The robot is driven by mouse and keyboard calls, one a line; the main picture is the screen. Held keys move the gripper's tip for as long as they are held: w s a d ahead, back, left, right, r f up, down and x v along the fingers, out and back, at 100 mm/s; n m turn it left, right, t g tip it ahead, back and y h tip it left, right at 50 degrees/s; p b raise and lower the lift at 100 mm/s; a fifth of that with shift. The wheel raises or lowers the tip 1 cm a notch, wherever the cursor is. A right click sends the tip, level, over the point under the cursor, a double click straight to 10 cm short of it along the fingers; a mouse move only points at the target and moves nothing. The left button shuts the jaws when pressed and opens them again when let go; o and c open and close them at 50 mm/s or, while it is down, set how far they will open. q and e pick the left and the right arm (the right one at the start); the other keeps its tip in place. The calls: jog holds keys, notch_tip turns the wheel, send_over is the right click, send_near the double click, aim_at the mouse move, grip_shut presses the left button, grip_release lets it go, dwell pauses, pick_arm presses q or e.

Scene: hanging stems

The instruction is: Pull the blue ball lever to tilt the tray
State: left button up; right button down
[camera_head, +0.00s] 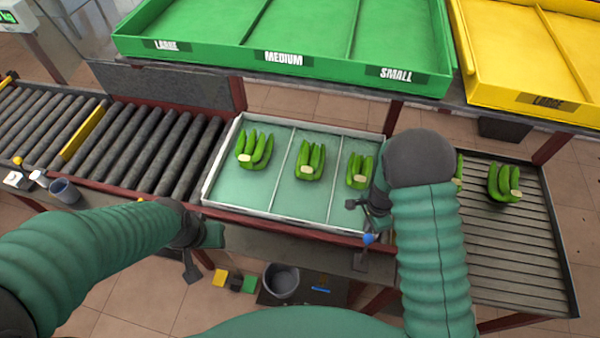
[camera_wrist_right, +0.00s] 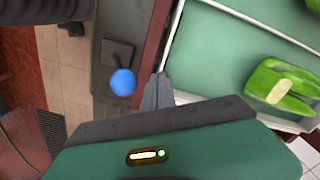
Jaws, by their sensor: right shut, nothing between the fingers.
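The tray (camera_head: 310,206) has a white rim, a green floor and three compartments, each with a green banana bunch. It looks level. My right gripper (camera_head: 358,205) is shut and empty, close to the ball at the tray's edge; a finger (camera_wrist_right: 155,92) shows to the right of the ball, apart from it. My left gripper (camera_head: 195,255) hangs left of the tray's front.
A roller conveyor (camera_head: 150,150) lies left of the tray. A slatted conveyor (camera_head: 510,240) with banana bunches (camera_head: 505,182) lies right. Green bins (camera_head: 285,57) marked LARGE, MEDIUM and SMALL and a yellow bin (camera_head: 545,105) stand behind. A bucket (camera_head: 281,281) stands below.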

aim_at(367, 243)
jog(key=shift+d+f, duration=0.1)
jog(key=shift+f, duration=0.05)
jog(key=shift+s+a, duration=0.25)
jog(key=shift+s, duration=0.6)
jog(key=shift+s+a, duration=0.2)
jog(key=shift+s, duration=0.6)
jog(key=shift+s+a, duration=0.25)
jog(key=shift+s, duration=0.6)
jog(key=shift+s+a, duration=0.2)
jog(key=shift+s, duration=0.4)
jog(key=shift+s+a, duration=0.15)
jog(key=shift+s, duration=0.4)
jog(key=shift+s+a+f, duration=0.1)
jog(key=shift+s+a, duration=0.1)
jog(key=shift+s, duration=0.75)
jog(key=shift+w+d, duration=0.1)
jog(key=shift+w, duration=0.3)
jog(key=shift+r+p, duration=0.3)
jog(key=shift+r, duration=0.05)
notch_tip(367, 243, up, 10)
jog(key=p, duration=0.9)
jog(key=shift+w+f, duration=0.2)
jog(key=shift+f, duration=0.05)
